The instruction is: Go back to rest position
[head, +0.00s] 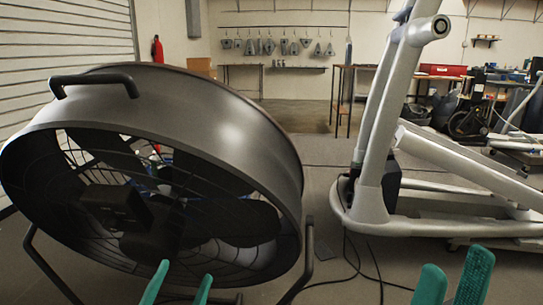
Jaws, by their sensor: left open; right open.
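My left gripper (180,285) shows its two green fingertips at the bottom edge, left of the middle. They are apart with nothing between them, in front of the lower part of a large fan. My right gripper (452,284) shows two green fingers at the bottom right. They are also apart and empty, with floor behind them. Both grippers point up into the picture, and neither is seen to touch anything. The arms behind the fingers are out of view below.
A big black drum fan (215,115) on a tube stand fills the left. A grey elliptical machine (372,205) stands at the right. Black cables (345,262) lie on the floor between them. Cluttered tables with a red box (443,70) stand at the back right. Floor beyond is open.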

